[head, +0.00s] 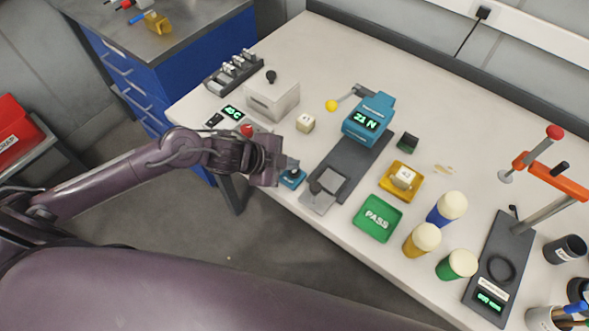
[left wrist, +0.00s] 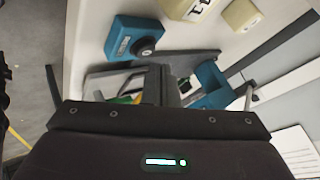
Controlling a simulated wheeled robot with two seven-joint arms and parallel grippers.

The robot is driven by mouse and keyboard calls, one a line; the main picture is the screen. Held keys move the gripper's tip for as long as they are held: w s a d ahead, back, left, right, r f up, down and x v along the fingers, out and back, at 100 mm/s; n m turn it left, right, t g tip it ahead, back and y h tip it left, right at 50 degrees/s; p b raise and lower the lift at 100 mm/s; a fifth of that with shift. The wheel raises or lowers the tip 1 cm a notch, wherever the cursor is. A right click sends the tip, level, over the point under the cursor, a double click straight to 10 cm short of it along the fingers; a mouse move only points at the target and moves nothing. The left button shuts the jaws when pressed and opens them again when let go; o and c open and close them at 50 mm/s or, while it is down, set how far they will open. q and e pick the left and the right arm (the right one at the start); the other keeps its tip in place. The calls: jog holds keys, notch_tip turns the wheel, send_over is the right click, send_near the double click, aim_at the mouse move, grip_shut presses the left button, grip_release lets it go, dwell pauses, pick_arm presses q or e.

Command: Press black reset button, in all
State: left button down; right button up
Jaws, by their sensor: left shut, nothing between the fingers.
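A small blue box (head: 292,178) stands at the table's near edge, just right of my left gripper. A dark round button on it is partly hidden by the gripper in the head view. In the left wrist view the blue box (left wrist: 122,34) shows more fully, with its black round button (left wrist: 145,47) facing outward. My left gripper (head: 279,163) is shut and empty, next to the box. My right gripper is not in view.
A teal press reading "21 N" (head: 370,118) stands on a dark base (head: 345,164) to the right. A light cube (head: 305,123) and a white box (head: 272,99) stand behind. A red knob (head: 246,130) is close to my left wrist. A green PASS tray (head: 378,218) lies farther right.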

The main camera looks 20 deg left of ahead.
aim_at(290, 173)
pick_arm(q)
jog(key=shift+f, duration=0.4)
jog(key=shift+f+b, duration=0.35)
jog(key=shift+f, duration=0.05)
dwell(0.4)
dwell(0.4)
jog(key=shift+r+p, duration=0.8)
jog(key=shift+p, duration=0.05)
jog(key=shift+r, duration=0.15)
notch_tip(290, 173, up, 5)
jog(key=p, duration=0.5)
dwell(0.4)
